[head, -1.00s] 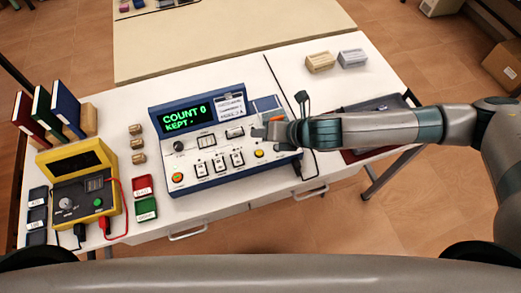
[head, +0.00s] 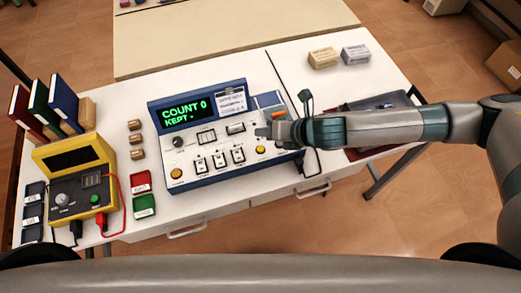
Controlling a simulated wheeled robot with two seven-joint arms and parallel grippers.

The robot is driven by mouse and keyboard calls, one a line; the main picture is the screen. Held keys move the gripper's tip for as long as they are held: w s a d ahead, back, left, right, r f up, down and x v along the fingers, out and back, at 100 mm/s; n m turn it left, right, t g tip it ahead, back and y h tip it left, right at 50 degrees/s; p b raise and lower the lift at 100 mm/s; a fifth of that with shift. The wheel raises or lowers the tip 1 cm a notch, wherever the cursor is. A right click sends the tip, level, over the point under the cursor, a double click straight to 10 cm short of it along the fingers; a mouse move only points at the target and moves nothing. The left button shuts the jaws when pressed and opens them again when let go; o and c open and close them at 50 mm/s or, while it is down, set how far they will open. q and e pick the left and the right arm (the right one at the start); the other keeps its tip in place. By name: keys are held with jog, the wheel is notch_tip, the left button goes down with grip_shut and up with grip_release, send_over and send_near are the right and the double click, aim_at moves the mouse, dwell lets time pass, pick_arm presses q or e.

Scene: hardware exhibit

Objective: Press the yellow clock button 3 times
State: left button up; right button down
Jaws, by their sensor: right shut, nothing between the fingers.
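The blue and white console (head: 205,135) stands on the white table. A yellow button (head: 261,149) is at the right of the console's front panel. My right gripper (head: 262,131) is shut and empty. It is over the right side of the console, just above the yellow button in the picture; I see no contact with it. My left gripper is not in view.
A yellow meter box (head: 80,190) with leads stands at left, near books (head: 62,105). Two small boxes (head: 355,54) stand behind. A dark tray (head: 390,103) lies at right.

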jog(key=b, duration=0.4)
send_over(261, 149)
jog(key=f, duration=0.3)
jog(key=d+f, duration=0.1)
jog(key=shift+s+f, duration=0.15)
jog(key=shift+s, duration=0.2)
jog(key=shift+f+b, duration=0.35)
jog(key=shift+f, duration=0.75)
jog(key=shift+f, duration=0.2)
dwell(0.4)
jog(key=shift+f, duration=0.25)
jog(key=shift+f, duration=0.45)
dwell(0.9)
jog(key=shift+r, duration=0.1)
jog(key=shift+r+p, duration=0.8)
jog(key=shift+p, duration=0.25)
